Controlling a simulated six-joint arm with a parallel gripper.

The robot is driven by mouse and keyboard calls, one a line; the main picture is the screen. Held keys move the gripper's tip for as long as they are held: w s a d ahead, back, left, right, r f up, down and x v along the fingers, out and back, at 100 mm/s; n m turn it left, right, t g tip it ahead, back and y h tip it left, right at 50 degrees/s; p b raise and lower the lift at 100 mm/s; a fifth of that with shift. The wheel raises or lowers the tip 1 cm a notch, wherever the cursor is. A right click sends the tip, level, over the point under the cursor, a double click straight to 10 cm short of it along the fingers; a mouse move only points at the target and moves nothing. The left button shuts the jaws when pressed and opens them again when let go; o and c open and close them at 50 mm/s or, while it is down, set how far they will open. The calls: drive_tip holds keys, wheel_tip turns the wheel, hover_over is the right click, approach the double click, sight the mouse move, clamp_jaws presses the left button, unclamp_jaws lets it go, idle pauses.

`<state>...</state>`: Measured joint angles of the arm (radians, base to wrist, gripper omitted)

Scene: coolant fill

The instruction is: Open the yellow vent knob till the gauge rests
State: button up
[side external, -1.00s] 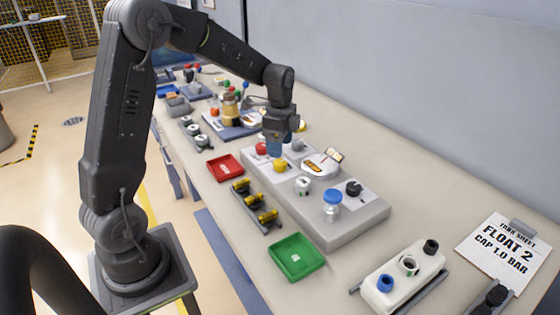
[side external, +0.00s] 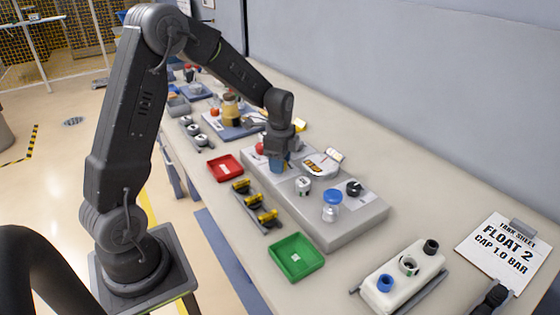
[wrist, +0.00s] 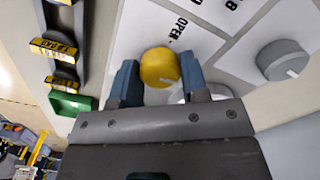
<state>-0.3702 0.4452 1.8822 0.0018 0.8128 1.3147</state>
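The yellow knob (wrist: 160,67) sits on a white panel beside printed lettering reading "OPEN" in the wrist view. My gripper (wrist: 158,80) has its two blue fingers spread on either side of the knob. I see no clear squeeze on it, and whether the fingers touch it is hard to tell. In the side view my gripper (side external: 279,163) is low over the grey block (side external: 350,222) and hides the knob. A white round fixture with an orange and black face (side external: 320,166), perhaps the gauge, stands just right of it; no reading is legible.
A grey knob (wrist: 283,60) stands near the yellow one. A red knob (side external: 260,148), a blue-capped jar (side external: 332,206) and a black knob (side external: 354,188) are on the block. A red tray (side external: 225,167) and a green tray (side external: 297,257) lie in front. The sheet (side external: 508,250) reads FLOAT 2, CAP 1.0 BAR.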

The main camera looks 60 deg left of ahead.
drive_tip(key=c, duration=0.4)
drive_tip(key=shift+c, duration=0.2)
drive_tip(key=shift+n, duration=0.3)
drive_tip(key=n, duration=1.1)
drive_tip(key=shift+n, duration=2.6)
drive_tip(key=o, duration=0.9)
